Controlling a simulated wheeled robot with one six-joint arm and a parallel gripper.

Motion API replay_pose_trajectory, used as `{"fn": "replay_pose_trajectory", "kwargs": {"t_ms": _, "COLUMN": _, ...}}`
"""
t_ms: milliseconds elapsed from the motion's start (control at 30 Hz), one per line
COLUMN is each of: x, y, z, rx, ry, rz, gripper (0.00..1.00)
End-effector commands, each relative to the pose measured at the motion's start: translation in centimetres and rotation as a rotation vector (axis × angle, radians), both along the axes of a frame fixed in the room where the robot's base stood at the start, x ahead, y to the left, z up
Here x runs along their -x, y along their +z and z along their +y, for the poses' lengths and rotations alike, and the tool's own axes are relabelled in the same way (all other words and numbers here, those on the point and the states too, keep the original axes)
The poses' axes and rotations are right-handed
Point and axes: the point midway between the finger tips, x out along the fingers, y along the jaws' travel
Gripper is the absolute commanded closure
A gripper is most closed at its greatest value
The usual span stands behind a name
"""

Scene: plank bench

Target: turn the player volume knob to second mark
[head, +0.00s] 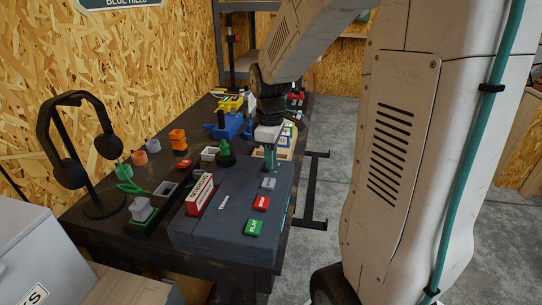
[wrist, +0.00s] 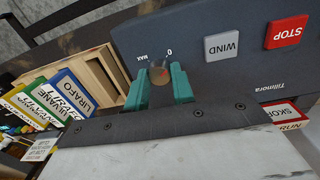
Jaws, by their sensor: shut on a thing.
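The player (head: 212,222) is a dark blue-grey box on the bench, lettered Tillmora in the wrist view. Its volume knob (wrist: 158,76) is a small brownish round knob near one edge, with a 0 and the word MAX printed beside it. My gripper (head: 270,158) points down at the far end of the player top. In the wrist view its two teal fingers stand on either side of the knob and are shut on it. The other marks around the dial are hidden or too small to read. In the head view the fingers hide the knob.
A grey WIND (wrist: 223,44), red STOP (wrist: 286,32) and green PLAY button (head: 254,228) lie along the player top. A red-and-white box (head: 200,194) stands at the player's left. A wooden crate (wrist: 95,72) with colourful sleeves is close beyond it. Headphones (head: 60,150) hang at left.

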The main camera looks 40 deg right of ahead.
Motion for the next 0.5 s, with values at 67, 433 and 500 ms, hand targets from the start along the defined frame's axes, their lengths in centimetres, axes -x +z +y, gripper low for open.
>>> {"fn": "replay_pose_trajectory", "kwargs": {"t_ms": 67, "x": -0.10, "y": 0.08, "z": -0.04, "rx": 0.002, "ry": -0.067, "rz": -0.003, "gripper": 0.98}}
{"fn": "replay_pose_trajectory", "kwargs": {"t_ms": 433, "x": -0.17, "y": 0.12, "z": -0.03, "rx": 0.001, "ry": -0.420, "rz": -0.004, "gripper": 0.98}}
{"fn": "replay_pose_trajectory", "kwargs": {"t_ms": 500, "x": -0.18, "y": 0.12, "z": -0.04, "rx": 0.001, "ry": -0.487, "rz": -0.004, "gripper": 0.98}}
